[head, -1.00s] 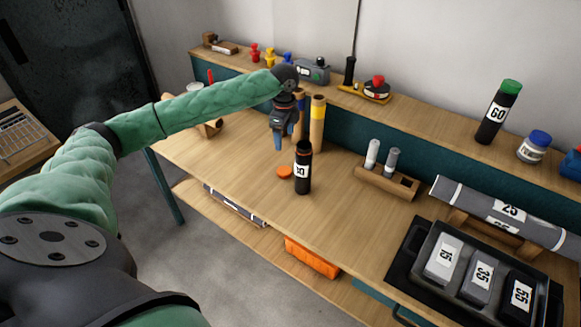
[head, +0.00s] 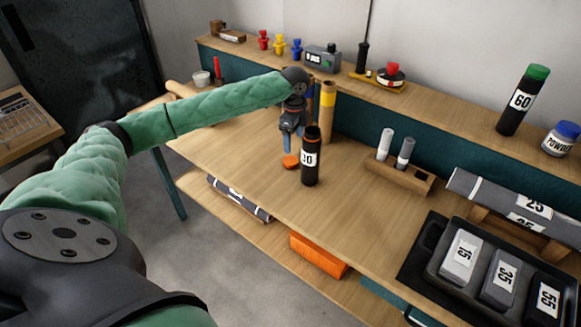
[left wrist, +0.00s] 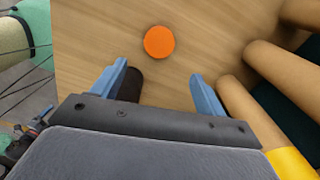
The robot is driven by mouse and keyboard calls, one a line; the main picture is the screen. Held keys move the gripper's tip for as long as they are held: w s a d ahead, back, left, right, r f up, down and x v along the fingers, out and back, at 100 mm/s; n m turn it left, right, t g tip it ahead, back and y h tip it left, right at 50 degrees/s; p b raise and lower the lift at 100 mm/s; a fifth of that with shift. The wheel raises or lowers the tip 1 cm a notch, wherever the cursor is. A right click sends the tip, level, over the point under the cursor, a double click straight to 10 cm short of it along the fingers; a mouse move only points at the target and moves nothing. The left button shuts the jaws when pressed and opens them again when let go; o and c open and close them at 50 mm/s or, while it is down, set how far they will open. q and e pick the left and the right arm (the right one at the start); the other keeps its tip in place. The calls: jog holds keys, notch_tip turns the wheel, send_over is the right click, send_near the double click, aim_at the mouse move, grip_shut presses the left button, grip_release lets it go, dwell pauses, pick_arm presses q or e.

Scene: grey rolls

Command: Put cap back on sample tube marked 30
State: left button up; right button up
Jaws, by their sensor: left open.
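The sample tube marked 30 (head: 311,160) stands upright and uncapped on the workbench, its label partly turned away. An orange cap (head: 290,161) lies on the bench just left of the tube. The cap also shows in the left wrist view (left wrist: 159,42), ahead of and between the fingertips. My left gripper (head: 290,146) points down above and behind the cap, open and empty. Its two blue fingers show apart in the left wrist view (left wrist: 163,80). A dark shape beside the left finger there is probably the tube. My right gripper is not in view.
Brown and yellow rolls (head: 327,112) stand behind the gripper. A wooden holder (head: 400,173) with two small tubes is to the right. A black tray (head: 437,268) with marked blocks is at front right. The bench front left is clear.

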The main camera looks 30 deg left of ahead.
pick_arm(q)
jog(key=shift+f, duration=0.45)
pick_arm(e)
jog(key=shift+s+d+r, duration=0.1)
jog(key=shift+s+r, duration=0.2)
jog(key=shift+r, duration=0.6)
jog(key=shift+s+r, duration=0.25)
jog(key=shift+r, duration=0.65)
pick_arm(q)
jog(key=shift+f, duration=0.1)
